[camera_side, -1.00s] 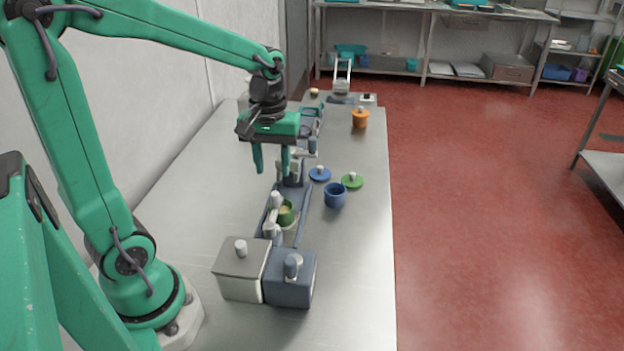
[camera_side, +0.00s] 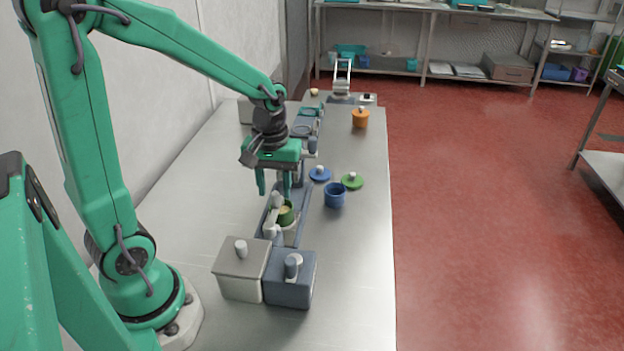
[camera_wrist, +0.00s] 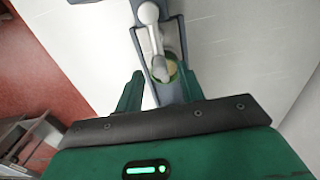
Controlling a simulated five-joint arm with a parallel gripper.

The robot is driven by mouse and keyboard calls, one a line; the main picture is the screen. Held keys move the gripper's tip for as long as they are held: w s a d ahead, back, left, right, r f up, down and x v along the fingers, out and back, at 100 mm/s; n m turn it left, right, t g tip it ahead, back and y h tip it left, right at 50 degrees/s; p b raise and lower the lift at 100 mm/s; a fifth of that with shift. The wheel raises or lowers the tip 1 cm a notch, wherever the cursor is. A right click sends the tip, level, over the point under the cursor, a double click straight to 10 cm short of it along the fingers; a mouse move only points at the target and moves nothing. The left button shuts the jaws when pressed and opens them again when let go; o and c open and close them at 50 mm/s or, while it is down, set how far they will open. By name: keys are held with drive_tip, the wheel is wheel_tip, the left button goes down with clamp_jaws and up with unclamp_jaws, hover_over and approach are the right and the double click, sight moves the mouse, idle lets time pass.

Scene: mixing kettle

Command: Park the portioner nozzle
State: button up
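The portioner is a long blue-grey unit (camera_side: 301,208) standing on the steel table, with a pale swing nozzle arm (camera_side: 268,222) on it. A green pot with yellowish contents (camera_side: 286,214) sits at the nozzle. In the wrist view the pale nozzle arm (camera_wrist: 155,42) runs from a round knob down over the pot (camera_wrist: 174,68), which is partly hidden. My gripper (camera_side: 275,186) is above the far end of the portioner, fingers pointing down. In the wrist view its two fingers (camera_wrist: 160,88) are spread apart with nothing gripped between them; the pot and nozzle end appear beyond the tips.
A light grey box (camera_side: 240,279) and a blue-grey box (camera_side: 290,287) stand at the near end. A blue pot (camera_side: 335,196), a blue lid (camera_side: 320,175), a green lid (camera_side: 352,182) and an orange pot (camera_side: 360,119) stand to the right. The table's right front is clear.

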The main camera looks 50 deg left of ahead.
drive_tip(key=shift+f, duration=1.25)
drive_tip(key=shift+f, duration=0.1)
drive_tip(key=shift+c, duration=0.5)
drive_tip(key=c, duration=0.5)
